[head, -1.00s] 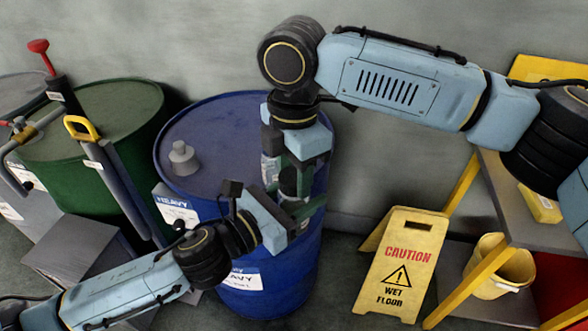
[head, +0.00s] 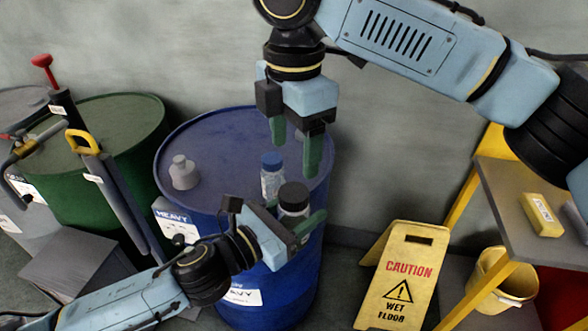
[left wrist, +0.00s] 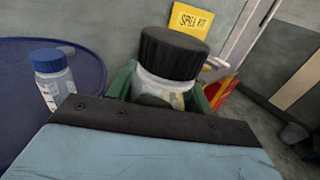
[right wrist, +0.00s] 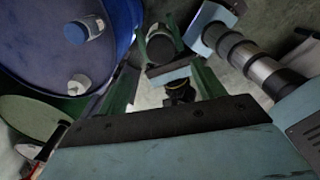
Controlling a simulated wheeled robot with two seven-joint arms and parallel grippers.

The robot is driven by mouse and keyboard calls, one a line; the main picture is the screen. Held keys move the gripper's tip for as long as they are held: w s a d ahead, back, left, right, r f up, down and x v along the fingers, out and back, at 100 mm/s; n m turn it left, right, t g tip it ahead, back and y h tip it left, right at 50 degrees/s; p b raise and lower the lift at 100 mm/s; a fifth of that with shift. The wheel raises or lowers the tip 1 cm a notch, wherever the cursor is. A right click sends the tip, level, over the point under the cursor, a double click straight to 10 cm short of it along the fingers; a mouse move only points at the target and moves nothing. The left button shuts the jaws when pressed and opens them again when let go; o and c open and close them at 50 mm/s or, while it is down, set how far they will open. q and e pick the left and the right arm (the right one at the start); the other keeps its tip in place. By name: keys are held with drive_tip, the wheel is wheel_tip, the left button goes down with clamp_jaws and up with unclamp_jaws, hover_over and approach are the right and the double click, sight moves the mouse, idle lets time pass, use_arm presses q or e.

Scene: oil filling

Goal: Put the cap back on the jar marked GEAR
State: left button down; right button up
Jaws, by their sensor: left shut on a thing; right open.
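A clear jar (left wrist: 165,88) is held upright in my left gripper (head: 296,226), at the front right edge of the blue drum. Its black cap (head: 293,195) sits on top of it; the cap also shows in the left wrist view (left wrist: 174,52). I cannot tell whether the cap is fully tightened. No GEAR marking is readable on the jar. My right gripper (head: 297,145) is open and empty, above the held jar and apart from it. A second clear jar with a blue cap (head: 272,177) stands on the drum just left of the held jar.
A green drum (head: 120,125) with pump tools stands at left. A yellow wet floor sign (head: 402,275) and a shelf (head: 530,225) stand at right.

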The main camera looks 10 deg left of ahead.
drive_tip(key=shift+r, duration=1.7)
